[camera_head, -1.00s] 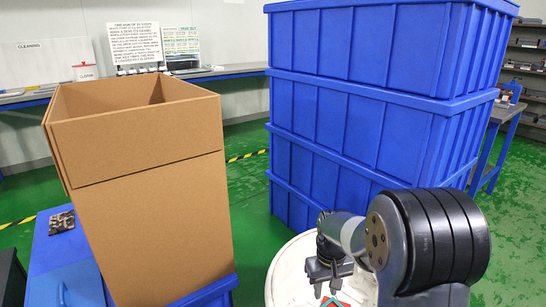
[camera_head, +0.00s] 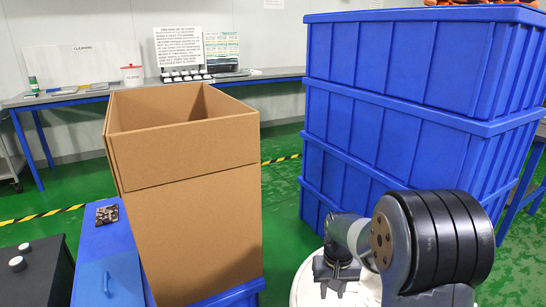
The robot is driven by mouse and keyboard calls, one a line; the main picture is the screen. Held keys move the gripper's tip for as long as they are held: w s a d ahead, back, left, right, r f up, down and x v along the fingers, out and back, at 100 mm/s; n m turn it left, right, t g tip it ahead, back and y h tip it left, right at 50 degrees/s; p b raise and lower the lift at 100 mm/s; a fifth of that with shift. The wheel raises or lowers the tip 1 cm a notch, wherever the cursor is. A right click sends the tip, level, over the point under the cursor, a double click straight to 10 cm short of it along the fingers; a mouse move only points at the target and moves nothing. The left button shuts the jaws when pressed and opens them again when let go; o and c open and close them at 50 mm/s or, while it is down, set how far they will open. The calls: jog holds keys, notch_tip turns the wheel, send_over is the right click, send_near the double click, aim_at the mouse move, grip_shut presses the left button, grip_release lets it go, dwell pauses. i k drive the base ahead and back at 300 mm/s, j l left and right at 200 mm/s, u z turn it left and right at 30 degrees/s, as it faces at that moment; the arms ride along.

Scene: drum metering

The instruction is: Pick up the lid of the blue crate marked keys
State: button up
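No crate marked keys can be made out. I cannot tell whether this panel is the lid. A small dark patterned patch (camera_head: 107,214) lies on the blue surface behind it. My gripper (camera_head: 332,292) points down over a white round top (camera_head: 305,285), well to the right of the box. Its fingers look apart, with nothing seen between them.
A tall open cardboard carton (camera_head: 190,195) stands between the blue box and my gripper. Large stacked blue crates (camera_head: 395,110) rise behind my arm. A dark unit with white knobs (camera_head: 38,270) is at far left. A bench (camera_head: 60,98) runs along the back wall; green floor lies between.

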aim_at(115, 281)
jog(key=u, duration=1.2)
